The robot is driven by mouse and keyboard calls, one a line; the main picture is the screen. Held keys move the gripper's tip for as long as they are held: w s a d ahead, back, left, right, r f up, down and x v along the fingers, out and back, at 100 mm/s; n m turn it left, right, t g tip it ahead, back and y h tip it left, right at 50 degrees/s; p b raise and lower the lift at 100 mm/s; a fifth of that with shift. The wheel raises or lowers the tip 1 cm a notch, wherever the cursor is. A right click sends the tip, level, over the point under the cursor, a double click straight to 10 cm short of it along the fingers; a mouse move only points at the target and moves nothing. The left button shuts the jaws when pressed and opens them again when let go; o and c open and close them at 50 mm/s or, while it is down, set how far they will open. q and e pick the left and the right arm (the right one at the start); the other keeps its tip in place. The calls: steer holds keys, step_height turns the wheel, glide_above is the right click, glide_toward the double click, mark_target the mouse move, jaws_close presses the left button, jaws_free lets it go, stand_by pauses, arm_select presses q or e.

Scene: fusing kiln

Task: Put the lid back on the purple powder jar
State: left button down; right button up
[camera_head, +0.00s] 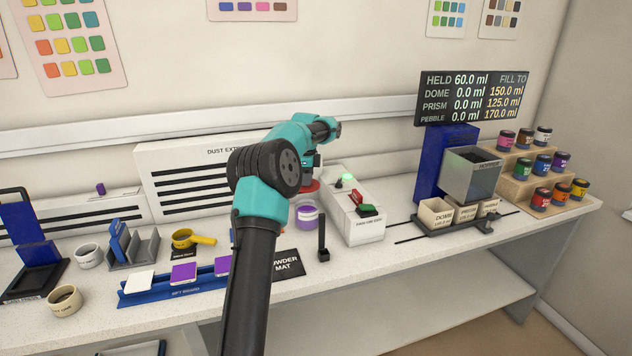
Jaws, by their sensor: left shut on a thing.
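The purple powder jar (307,217) stands on the bench, a clear pot with a purple band, just right of my left arm. My left gripper (311,172) is above it, pointing down and shut on a flat reddish disc, which looks like the lid (309,187). The disc is over the jar's mouth; I cannot tell whether it touches the rim. My arm hides part of the gripper and the jar's left surroundings. My right gripper is not in view.
A black post (323,240) stands close to the jar's front right. The white switch box (352,215) is just right of it. The powder mat (289,264) lies in front, partly behind my arm. The dust extractor (190,180) is behind to the left.

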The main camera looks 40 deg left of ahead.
arm_select(q)
steer(key=shift+f, duration=0.2)
step_height(320, 180, down, 6)
stand_by(0.9)
steer(key=shift+f, duration=0.2)
stand_by(1.9)
steer(key=shift+c, duration=2.4)
jaws_free()
steer(key=shift+r, duration=0.2)
steer(key=shift+r, duration=3.35)
jaws_close()
